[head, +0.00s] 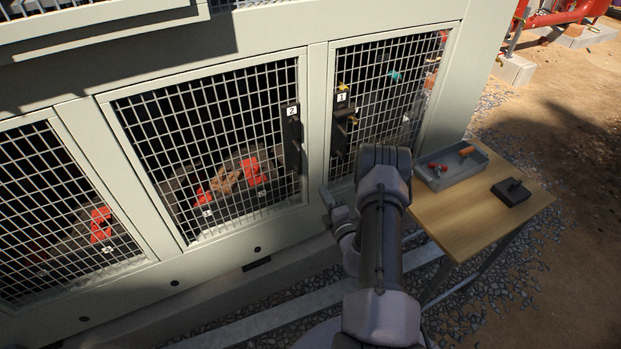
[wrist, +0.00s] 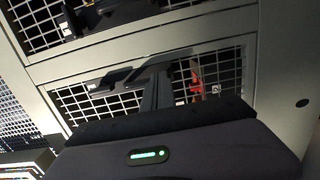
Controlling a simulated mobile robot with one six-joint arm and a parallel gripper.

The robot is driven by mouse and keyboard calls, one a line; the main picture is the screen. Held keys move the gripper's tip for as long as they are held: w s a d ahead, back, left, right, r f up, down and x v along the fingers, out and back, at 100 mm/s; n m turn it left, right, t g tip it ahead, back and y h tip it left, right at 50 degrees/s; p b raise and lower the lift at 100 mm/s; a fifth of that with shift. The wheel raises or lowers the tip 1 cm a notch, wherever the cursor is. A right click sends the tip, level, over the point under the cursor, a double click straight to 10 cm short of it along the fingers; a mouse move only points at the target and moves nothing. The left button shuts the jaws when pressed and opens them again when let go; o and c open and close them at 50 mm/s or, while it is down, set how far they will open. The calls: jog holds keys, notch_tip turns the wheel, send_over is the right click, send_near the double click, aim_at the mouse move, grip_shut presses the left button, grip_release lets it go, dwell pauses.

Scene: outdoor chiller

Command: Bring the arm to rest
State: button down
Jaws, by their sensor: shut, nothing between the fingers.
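My arm rises from the bottom of the head view, with its elbow in front of the chiller panel. My gripper (head: 326,195) is left of the elbow, close to the frame below the mesh doors; the exact gap cannot be told. In the wrist view my gripper (wrist: 157,78) shows its fingers together with nothing held, against a mesh door and its dark handle. The door marked 2 (head: 215,140) and the door marked 1 (head: 388,90) look closed, with black handles beside their labels.
A wooden table (head: 440,222) stands right of my arm. It bears a grey tray (head: 455,183) with red and orange-handled items, and a dark block (head: 511,191). Red pipework (head: 560,14) is at the far right. Gravel and bare ground lie beyond the table.

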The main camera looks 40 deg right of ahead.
jog(key=w+a+r+n+y, duration=0.4)
jog(key=a+r+n+y, duration=0.2)
jog(key=a+r, duration=0.2)
jog(key=w+a+r+n+y, duration=0.4)
jog(key=a+r+n+y, duration=0.2)
jog(key=a+r+n, duration=0.15)
jog(key=s+a+r+n+g+y, duration=0.25)
jog(key=a+r+n, duration=0.25)
jog(key=a, duration=0.3)
jog(key=s+a+r+n+g+y, duration=0.1)
jog(key=a+r+n+g+y, duration=0.2)
jog(key=a+r+n+y, duration=0.25)
jog(key=s+a+r+n+g+h, duration=0.35)
jog(key=s+a+n+g, duration=0.45)
jog(key=s+a+n, duration=0.45)
jog(key=s+d+r+n+t+h, duration=0.1)
jog(key=s+d+n+h, duration=0.1)
jog(key=s+n+h, duration=0.2)
jog(key=s+d+r+n+t+h, duration=0.1)
jog(key=s+n+h, duration=0.3)
jog(key=s+n, duration=0.6)
jog(key=d+r+n, duration=0.1)
jog(key=n, duration=0.2)
jog(key=shift+d+h, duration=0.15)
jog(key=shift+h, duration=0.2)
